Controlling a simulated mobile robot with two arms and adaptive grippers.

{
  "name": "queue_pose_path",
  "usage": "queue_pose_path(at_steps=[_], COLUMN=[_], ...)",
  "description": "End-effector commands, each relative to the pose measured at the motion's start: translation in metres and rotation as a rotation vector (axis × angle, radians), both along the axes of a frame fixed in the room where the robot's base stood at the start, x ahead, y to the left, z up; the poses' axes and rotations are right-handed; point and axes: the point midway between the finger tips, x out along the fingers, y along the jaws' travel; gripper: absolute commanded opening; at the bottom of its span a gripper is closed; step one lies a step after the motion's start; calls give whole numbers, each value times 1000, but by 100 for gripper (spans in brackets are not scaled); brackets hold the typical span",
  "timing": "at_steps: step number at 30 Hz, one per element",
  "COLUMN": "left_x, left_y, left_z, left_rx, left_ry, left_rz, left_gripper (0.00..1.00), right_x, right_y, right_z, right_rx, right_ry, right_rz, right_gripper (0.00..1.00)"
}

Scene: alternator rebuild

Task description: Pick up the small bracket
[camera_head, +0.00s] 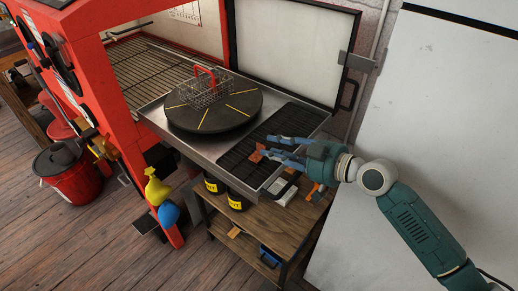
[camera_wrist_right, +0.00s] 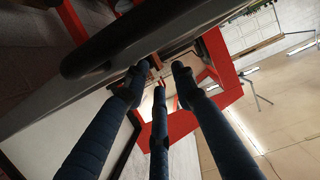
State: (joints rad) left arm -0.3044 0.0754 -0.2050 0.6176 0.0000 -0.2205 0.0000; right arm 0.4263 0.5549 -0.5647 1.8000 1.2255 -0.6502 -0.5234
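A small flat orange-brown piece (camera_head: 257,153), which looks like the small bracket, is at the dark slatted rack on the right part of the metal tray. My right gripper (camera_head: 268,147) is over that rack, its blue fingers pointing left and spread apart. The fingertips are right beside the piece; I cannot tell whether they touch it. In the right wrist view the gripper's three dark fingers (camera_wrist_right: 158,78) are apart, with no clear object clasped between them. The bracket cannot be made out there. My left gripper is not in view.
A black turntable (camera_head: 215,108) carries a wire basket (camera_head: 205,92) with a red handle, left of my gripper. An open cabinet door (camera_head: 295,50) stands behind. Below is a wooden cart (camera_head: 265,222) with black containers (camera_head: 238,201). A red bucket (camera_head: 75,180) is at left.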

Motion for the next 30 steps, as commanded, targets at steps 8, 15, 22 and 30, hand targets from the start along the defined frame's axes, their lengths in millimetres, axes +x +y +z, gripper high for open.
queue_pose_path(at_steps=[8,15,22,30], left_x=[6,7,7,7], left_y=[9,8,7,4], left_z=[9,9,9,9], left_rx=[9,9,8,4], left_ry=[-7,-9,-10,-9], left_rz=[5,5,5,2], left_gripper=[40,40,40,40], right_x=[14,14,14,14], right_y=[20,19,19,19], right_z=[-6,-7,-7,-6], right_rx=[1,0,0,1], right_ry=[1,0,0,-1], right_rz=[1,0,0,0], right_gripper=[26,14,0,0])
